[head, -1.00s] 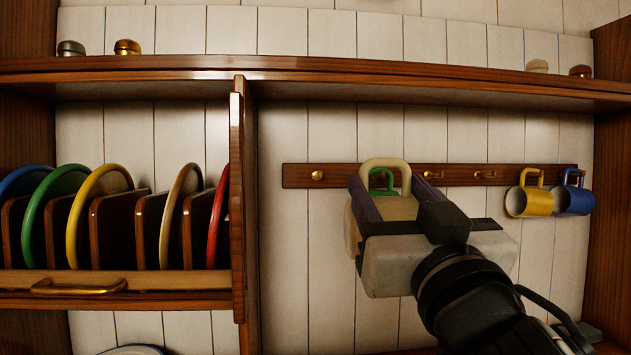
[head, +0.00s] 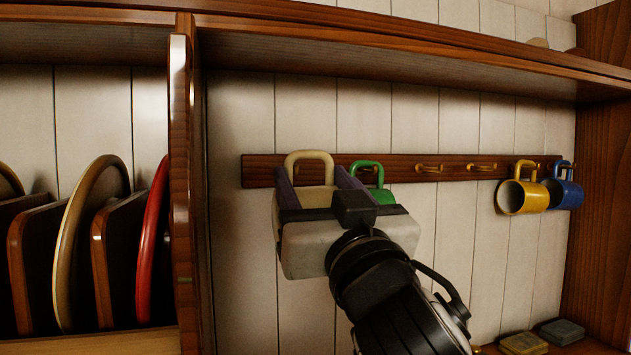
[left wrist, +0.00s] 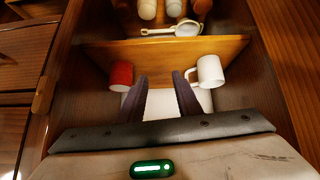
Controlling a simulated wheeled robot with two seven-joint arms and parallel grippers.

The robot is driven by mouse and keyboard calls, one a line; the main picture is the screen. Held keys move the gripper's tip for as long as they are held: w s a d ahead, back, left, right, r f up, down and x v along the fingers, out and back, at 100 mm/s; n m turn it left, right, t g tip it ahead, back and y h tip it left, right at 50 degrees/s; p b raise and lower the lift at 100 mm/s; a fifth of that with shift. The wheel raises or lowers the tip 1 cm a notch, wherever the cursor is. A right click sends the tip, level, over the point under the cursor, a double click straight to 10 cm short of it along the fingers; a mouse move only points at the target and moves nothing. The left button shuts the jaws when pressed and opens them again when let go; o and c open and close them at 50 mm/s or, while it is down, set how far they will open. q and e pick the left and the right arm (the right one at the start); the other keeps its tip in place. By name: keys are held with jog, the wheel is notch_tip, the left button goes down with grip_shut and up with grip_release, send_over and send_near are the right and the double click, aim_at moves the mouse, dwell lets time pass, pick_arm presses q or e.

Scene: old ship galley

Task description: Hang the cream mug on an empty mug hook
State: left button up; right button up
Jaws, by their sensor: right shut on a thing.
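The cream mug (head: 316,197) is in my right gripper (head: 322,188) in the head view, its handle (head: 309,155) pointing up. It is in front of the left end of the wooden hook rail (head: 400,172) and covers the leftmost hook. I cannot tell whether the handle touches that hook. Two brass hooks, one left (head: 429,168) and one right (head: 481,167), are empty. The green mug (head: 368,166), partly hidden by my gripper, the yellow mug (head: 523,194) and the blue mug (head: 566,190) hang on the rail. My left gripper (left wrist: 160,82) is open in the left wrist view.
A shelf (head: 400,50) runs above the rail. An upright divider (head: 183,200) and a plate rack with a red plate (head: 151,240) stand left. In the left wrist view, a red mug (left wrist: 121,75) and white mug (left wrist: 209,70) flank my fingers, before a wooden board (left wrist: 165,55).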

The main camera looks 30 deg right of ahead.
aim_at(296, 173)
jog(key=shift+w+d+f, duration=0.1)
jog(key=shift+w+d, duration=0.15)
jog(key=shift+w, duration=0.6)
jog(key=shift+w+d, duration=0.2)
jog(key=shift+w, duration=0.7)
jog(key=shift+w+d+f, duration=0.1)
jog(key=shift+w+d, duration=0.15)
jog(key=shift+w, duration=0.6)
jog(key=shift+w+d+r, duration=0.1)
jog(key=shift+w+d, duration=0.1)
jog(key=shift+w, duration=0.6)
jog(key=shift+w+d+f, duration=0.1)
jog(key=shift+w+d, duration=0.1)
jog(key=shift+w, duration=0.55)
jog(key=shift+w+d+r, duration=0.1)
jog(key=shift+w+d, duration=0.1)
jog(key=shift+w, duration=0.6)
jog(key=shift+w+f+b, duration=0.35)
jog(key=shift+f+b, duration=0.2)
jog(key=shift+b, duration=0.05)
jog(key=o, duration=2.2)
jog(key=shift+c, duration=0.2)
jog(key=shift+s+a, duration=0.4)
jog(key=shift+s, duration=1.2)
jog(key=shift+s+a, duration=0.4)
jog(key=shift+s, duration=1.25)
jog(key=shift+s+a, duration=0.4)
jog(key=shift+s, duration=1.2)
